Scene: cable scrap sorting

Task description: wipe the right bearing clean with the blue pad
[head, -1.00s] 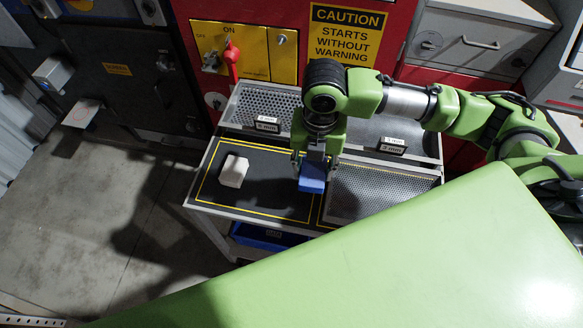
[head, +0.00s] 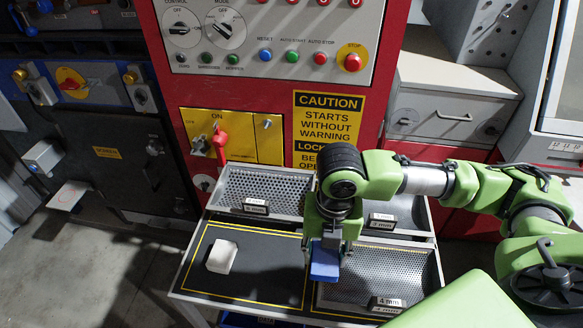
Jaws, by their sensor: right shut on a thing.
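My right gripper (head: 328,240) points down over the table and is shut on the blue pad (head: 324,264). The pad hangs below the fingers, over the border between the dark mat (head: 262,272) and the front right mesh tray (head: 385,275). I cannot tell whether the pad touches anything below it. I cannot make out a bearing with certainty in the head view. My left gripper is not in view.
A white block (head: 222,257) lies on the mat's left part. Two more mesh trays stand behind, the left one (head: 262,188) perforated. The red machine cabinet (head: 283,90) with switches and a red lever (head: 220,142) rises close behind the table. Floor shows at left.

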